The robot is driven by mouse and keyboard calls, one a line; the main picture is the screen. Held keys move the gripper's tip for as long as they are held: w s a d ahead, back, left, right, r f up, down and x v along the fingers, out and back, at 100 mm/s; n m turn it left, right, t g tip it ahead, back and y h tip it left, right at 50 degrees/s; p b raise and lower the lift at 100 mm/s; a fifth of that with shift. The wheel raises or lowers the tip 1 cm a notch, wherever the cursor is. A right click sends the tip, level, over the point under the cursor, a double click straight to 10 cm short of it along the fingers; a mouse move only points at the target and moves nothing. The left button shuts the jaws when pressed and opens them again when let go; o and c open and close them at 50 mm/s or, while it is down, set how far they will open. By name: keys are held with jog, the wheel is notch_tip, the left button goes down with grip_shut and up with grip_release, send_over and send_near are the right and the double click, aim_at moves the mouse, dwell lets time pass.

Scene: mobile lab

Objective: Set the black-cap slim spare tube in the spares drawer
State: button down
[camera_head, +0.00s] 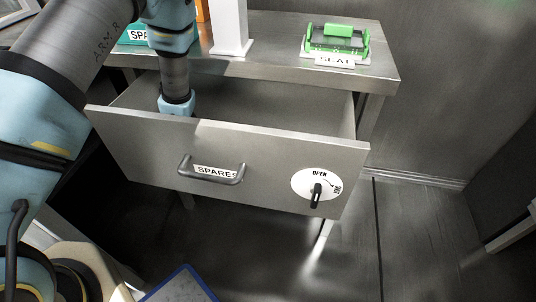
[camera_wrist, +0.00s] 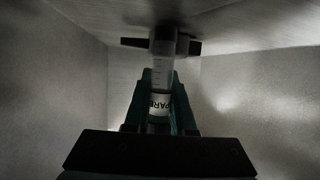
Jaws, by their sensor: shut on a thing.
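The spares drawer (camera_head: 135,137) is pulled open under the counter, with a SPARES label by its handle. My arm reaches down into it, and the drawer front hides my gripper in the head view. In the wrist view my gripper (camera_wrist: 161,78) is shut on a slim clear tube (camera_wrist: 161,66) with a white label reading partly "PARE". The tube points away from the wrist, toward a drawer surface, with a dark end (camera_wrist: 164,36) at the far side. I cannot tell whether that end touches the surface.
A dark bar shows on both sides of the tube's far end in the wrist view. The drawer front has a round OPEN dial (camera_head: 317,186). On the counter (camera_head: 275,66) stand a white post (camera_head: 230,30) and a green rack (camera_head: 337,40) behind a SEAL label.

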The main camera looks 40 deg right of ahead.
jog(key=shift+f, duration=0.2)
jog(key=c, duration=0.8)
grip_release()
jog(key=shift+o, duration=0.2)
jog(key=shift+w+a+r, duration=0.15)
jog(key=shift+w+r, duration=0.05)
jog(key=shift+r, duration=0.1)
jog(key=p+v, duration=0.3)
jog(key=v, duration=0.3)
jog(key=shift+r+p, duration=0.1)
jog(key=shift+p, duration=0.2)
jog(key=shift+w+a, duration=0.3)
jog(key=shift+a, duration=0.05)
